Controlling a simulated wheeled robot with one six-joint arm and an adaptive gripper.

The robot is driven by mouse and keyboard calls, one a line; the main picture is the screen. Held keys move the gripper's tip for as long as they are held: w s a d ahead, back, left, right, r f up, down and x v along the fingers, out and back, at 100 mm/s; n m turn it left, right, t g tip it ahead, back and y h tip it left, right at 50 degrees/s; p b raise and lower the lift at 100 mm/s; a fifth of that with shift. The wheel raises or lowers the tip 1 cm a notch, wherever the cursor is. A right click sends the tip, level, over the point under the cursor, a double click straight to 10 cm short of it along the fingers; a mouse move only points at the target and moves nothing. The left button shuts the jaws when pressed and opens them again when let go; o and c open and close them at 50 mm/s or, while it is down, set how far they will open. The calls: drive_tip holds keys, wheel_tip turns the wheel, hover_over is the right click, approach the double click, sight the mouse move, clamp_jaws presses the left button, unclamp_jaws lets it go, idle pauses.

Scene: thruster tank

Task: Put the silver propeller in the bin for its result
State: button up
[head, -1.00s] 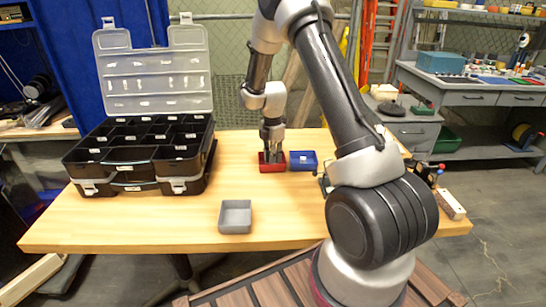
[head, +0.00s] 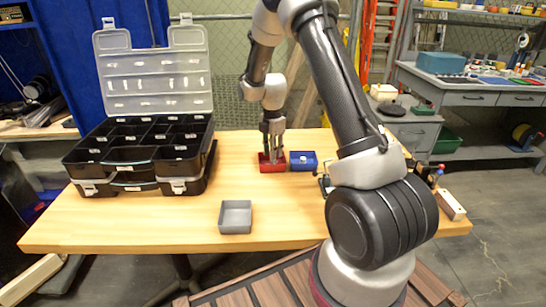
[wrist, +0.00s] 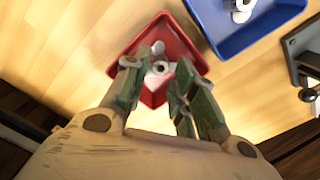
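A small silver propeller (wrist: 160,68) with a dark centre hole lies in the red bin (wrist: 187,52), seen in the wrist view. The red bin also shows in the head view (head: 272,168), near the middle of the table. My gripper (wrist: 160,88) is open over the red bin, its green-padded fingers apart on either side of the propeller. In the head view my gripper (head: 273,152) points down at that bin. The blue bin (head: 303,166) stands just right of the red one. A pale part (wrist: 241,8) lies in it, only partly in the wrist view.
An empty grey tray (head: 235,218) sits near the table's front edge. A black compartment organizer (head: 135,168) with its clear lid raised fills the left side. Dark fixtures (head: 325,184) stand right of the blue bin. The wooden table's (head: 160,226) front middle is mostly clear.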

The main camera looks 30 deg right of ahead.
drive_tip(key=s+r+m+t, duration=0.1)
drive_tip(key=s+r+m, duration=0.3)
drive_tip(key=r, duration=0.7)
drive_tip(key=s+r+m+t, duration=0.1)
drive_tip(key=s+r+m, duration=0.35)
drive_tip(key=r, duration=0.75)
drive_tip(key=s+a+r+m+t, duration=0.1)
drive_tip(key=s+m, duration=0.4)
drive_tip(key=s, duration=0.8)
drive_tip(key=s+r+m+t, duration=0.1)
drive_tip(key=s+r+m, duration=0.3)
drive_tip(key=s, duration=0.8)
drive_tip(key=shift+s+a+m, duration=0.4)
drive_tip(key=shift+m, duration=0.85)
drive_tip(key=shift+r, duration=0.1)
